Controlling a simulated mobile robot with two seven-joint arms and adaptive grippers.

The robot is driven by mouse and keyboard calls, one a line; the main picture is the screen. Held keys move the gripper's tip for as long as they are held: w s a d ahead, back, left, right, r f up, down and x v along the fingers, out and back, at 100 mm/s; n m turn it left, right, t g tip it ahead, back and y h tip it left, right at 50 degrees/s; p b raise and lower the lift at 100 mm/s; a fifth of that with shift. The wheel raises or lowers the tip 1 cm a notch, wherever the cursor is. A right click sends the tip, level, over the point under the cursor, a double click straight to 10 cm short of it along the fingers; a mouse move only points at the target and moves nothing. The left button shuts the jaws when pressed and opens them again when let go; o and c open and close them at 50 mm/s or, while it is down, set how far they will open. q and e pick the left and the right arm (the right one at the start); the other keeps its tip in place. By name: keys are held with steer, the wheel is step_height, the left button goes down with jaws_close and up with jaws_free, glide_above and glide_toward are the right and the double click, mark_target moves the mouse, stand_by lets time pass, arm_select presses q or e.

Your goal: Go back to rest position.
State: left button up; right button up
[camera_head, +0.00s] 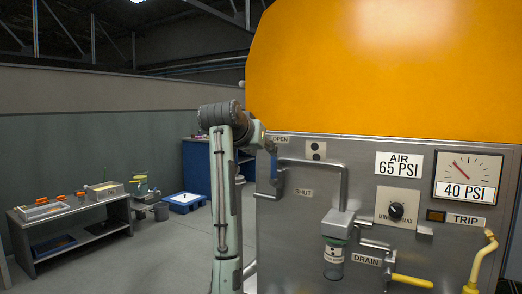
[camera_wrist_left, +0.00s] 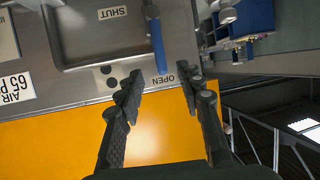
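My left gripper (camera_head: 269,145) is in front of the upper left corner of the metal panel (camera_head: 305,230), close to the OPEN label. In the left wrist view my left gripper (camera_wrist_left: 160,71) has its two dark fingers spread, with nothing held between them. A blue valve handle (camera_head: 275,174) on the panel stands upright, its end towards OPEN. In the left wrist view the blue handle (camera_wrist_left: 157,48) lies just beyond the fingertips; I cannot tell whether they touch it. My right gripper is in neither view.
A large orange tank (camera_head: 380,65) rises above the panel. A yellow drain handle (camera_head: 411,281) and a yellow pipe (camera_head: 482,262) stick out at lower right.

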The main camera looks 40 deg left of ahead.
arm_select(q)
steer(key=shift+s+r, duration=0.1)
steer(key=shift+s, duration=0.15)
stand_by(0.3)
steer(key=w+d+f+m+g, duration=0.1)
steer(key=w+f, duration=0.1)
steer(key=f, duration=0.8)
steer(key=w+d+f+g, duration=0.1)
steer(key=f+g, duration=0.1)
steer(key=f, duration=0.8)
steer(key=s+d+f+m+g, duration=0.1)
steer(key=s+d+f, duration=0.15)
steer(key=f, duration=0.95)
steer(key=s+d+f+m+g, duration=0.1)
steer(key=s+f+g, duration=0.15)
steer(key=f, duration=1.05)
steer(key=s+d+f+g, duration=0.1)
steer(key=s+d+f, duration=0.2)
steer(key=s+f, duration=0.8)
steer(key=s+d+f+m+g+h, duration=0.1)
steer(key=s+d+f+g, duration=0.1)
steer(key=s+f, duration=0.9)
steer(key=s+d+f+m+g+h, duration=0.1)
steer(key=s+d+f, duration=0.2)
steer(key=s+f, duration=0.8)
steer(key=s, duration=0.3)
steer(key=shift+s+d+f, duration=0.25)
steer(key=shift+d+f, duration=0.05)
